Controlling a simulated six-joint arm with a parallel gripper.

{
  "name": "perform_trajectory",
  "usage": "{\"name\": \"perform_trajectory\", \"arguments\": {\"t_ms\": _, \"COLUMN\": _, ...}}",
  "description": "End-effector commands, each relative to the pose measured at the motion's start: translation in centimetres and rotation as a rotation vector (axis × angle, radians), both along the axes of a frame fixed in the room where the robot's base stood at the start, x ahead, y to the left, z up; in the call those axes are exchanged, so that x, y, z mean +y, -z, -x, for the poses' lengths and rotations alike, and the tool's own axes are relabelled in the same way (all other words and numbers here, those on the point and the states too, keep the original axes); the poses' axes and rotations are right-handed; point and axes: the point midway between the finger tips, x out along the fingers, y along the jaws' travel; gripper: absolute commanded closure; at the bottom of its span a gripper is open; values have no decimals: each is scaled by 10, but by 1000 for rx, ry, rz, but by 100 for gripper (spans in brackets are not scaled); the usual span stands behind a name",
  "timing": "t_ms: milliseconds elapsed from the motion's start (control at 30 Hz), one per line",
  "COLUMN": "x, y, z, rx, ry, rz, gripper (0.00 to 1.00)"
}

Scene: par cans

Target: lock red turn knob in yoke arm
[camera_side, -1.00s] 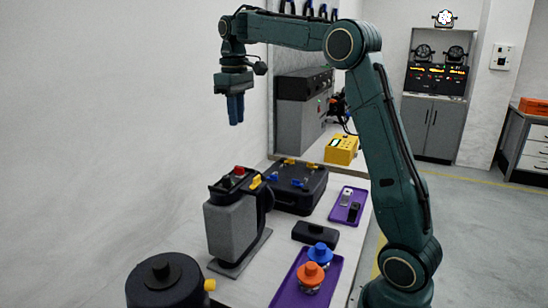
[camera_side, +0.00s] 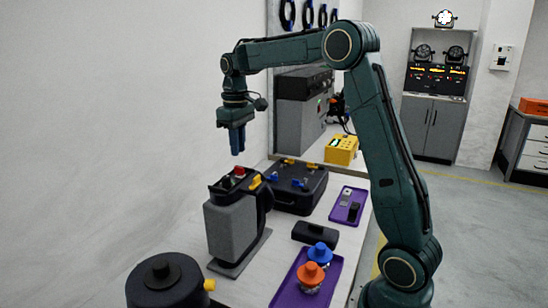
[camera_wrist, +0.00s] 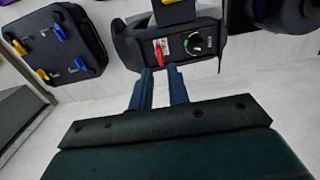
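The red turn knob (camera_side: 239,171) sits on top of the dark yoke of a grey moving-head light (camera_side: 230,228). In the wrist view the red knob (camera_wrist: 159,52) shows as a narrow bar beside a pale label, just beyond my fingertips. My gripper (camera_side: 238,153) points down above the knob with a gap of air between them. In the wrist view the two blue fingers of my gripper (camera_wrist: 160,74) stand apart with nothing between them. The fingers overlap in the side view. The yoke's inner side is hidden.
A yellow knob (camera_side: 255,181) sits right of the red one. A black case (camera_side: 299,190) with blue and yellow latches stands behind. A purple tray (camera_side: 285,293) holds orange-topped and blue-topped pieces. A round black fixture (camera_side: 165,285) stands in front. The wall is close on the left.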

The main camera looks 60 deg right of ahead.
Motion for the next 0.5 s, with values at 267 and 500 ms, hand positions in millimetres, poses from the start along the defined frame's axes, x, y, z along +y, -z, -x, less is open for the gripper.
{"name": "perform_trajectory", "arguments": {"t_ms": 267, "x": 0, "y": 39, "z": 0, "rx": 2, "ry": 0, "rz": 0, "gripper": 83}}
{"name": "perform_trajectory", "arguments": {"t_ms": 500, "x": 0, "y": 55, "z": 0, "rx": 0, "ry": 0, "rz": 0, "gripper": 83}}
